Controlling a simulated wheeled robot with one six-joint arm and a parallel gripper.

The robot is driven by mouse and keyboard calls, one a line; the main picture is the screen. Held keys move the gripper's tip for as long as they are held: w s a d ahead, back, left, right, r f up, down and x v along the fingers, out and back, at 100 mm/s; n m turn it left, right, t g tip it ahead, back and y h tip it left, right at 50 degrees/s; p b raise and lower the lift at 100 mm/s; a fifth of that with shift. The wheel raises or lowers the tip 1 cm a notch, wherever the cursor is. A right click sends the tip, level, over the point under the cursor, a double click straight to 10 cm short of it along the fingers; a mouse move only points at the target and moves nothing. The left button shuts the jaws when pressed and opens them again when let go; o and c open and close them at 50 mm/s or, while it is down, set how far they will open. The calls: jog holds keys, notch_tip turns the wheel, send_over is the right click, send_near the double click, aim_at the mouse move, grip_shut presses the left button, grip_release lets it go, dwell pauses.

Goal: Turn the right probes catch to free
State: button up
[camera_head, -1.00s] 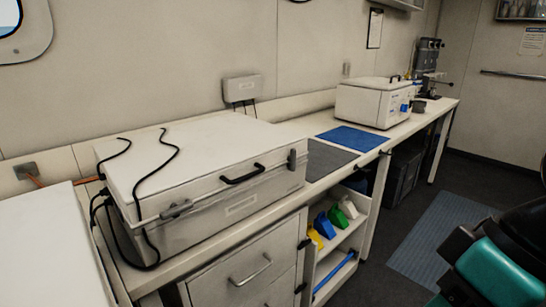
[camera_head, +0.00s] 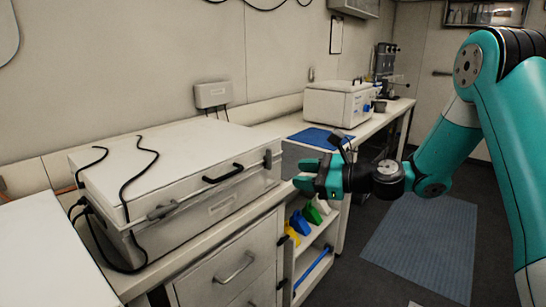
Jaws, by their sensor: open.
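The white lidded box (camera_head: 225,210) stands on the bench at left, its lid down. A dark upright catch (camera_head: 267,160) sits at the right end of its front edge. A second grey catch (camera_head: 163,210) lies along the front edge near the left corner. A black handle (camera_head: 223,173) is between them. My gripper (camera_head: 304,175) is open and empty, its fingers pointing left toward the box's right end. In the picture it is a little right of the upright catch, apart from it. I cannot tell their exact gap in depth.
Black cables (camera_head: 136,180) drape over the lid's left side. Below, an open shelf (camera_head: 322,250) holds coloured items. A drawer handle (camera_head: 235,267) sticks out. Floor at right is free.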

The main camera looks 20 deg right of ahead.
jog(key=w+d+f+m+t+h, duration=0.2)
jog(key=w+d+m+t, duration=0.2)
jog(key=d+m, duration=0.3)
jog(key=p, duration=0.4)
send_near(271, 155)
jog(key=shift+m, duration=0.3)
jog(key=x, duration=0.9)
grip_shut()
